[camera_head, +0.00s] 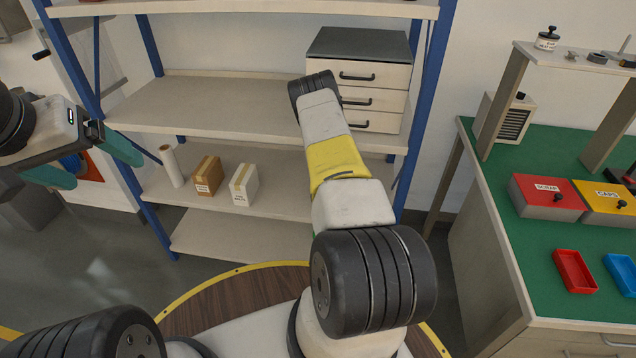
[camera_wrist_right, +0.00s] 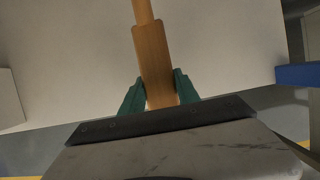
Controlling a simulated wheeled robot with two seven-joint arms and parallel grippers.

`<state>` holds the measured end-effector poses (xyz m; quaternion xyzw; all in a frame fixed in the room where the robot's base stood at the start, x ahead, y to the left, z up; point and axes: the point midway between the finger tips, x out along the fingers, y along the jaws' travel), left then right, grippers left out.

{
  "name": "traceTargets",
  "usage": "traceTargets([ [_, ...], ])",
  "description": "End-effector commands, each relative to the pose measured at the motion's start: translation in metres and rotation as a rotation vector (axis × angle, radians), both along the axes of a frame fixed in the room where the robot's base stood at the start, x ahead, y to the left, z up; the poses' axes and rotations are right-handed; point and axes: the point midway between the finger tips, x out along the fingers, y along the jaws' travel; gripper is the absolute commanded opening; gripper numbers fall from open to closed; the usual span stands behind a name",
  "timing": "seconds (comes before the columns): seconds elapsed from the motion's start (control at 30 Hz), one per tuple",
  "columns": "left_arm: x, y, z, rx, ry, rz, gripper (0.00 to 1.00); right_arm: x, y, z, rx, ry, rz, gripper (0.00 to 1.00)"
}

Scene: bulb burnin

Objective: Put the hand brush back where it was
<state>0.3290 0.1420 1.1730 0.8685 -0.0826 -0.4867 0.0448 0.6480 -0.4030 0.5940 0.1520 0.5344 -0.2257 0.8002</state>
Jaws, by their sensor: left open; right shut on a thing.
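The hand brush (camera_wrist_right: 153,55) shows in the right wrist view as a light wooden body with a narrower handle running to the top edge. Its bristles cannot be seen. My right gripper (camera_wrist_right: 160,80) has its teal fingers on both sides of the wooden body and is shut on it. A pale shelf board (camera_wrist_right: 220,50) lies behind the brush; whether they touch cannot be told. In the head view my right arm reaches toward the shelving and hides the right gripper and brush. My left gripper (camera_head: 88,163) is open and empty, left of the shelving.
The shelving has blue posts and a mostly bare middle board (camera_head: 200,105). A drawer unit (camera_head: 358,75) stands at its right end. The lower board holds a white roll (camera_head: 171,166), a brown box (camera_head: 207,175) and a white box (camera_head: 244,185). A green-topped bench (camera_head: 530,240) stands right.

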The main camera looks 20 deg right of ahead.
Motion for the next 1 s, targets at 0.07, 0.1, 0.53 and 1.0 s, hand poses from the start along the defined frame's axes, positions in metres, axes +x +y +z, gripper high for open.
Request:
traceTargets([
  [0.07,0.000,0.000,0.000,0.000,0.000,0.000,0.85,0.005,-0.002,-0.001,0.002,0.000,-0.001,0.00],
  [0.1,0.000,0.000,0.000,0.000,0.000,0.000,0.85,0.007,-0.002,-0.002,0.003,0.000,-0.001,0.00],
  [0.53,0.000,0.000,0.000,0.000,0.000,0.000,0.85,0.017,-0.008,-0.036,0.000,0.000,-0.001,0.00],
  [1.0,0.000,0.000,0.000,0.000,0.000,0.000,0.85,0.017,-0.007,-0.037,0.001,0.001,-0.001,0.60],
])
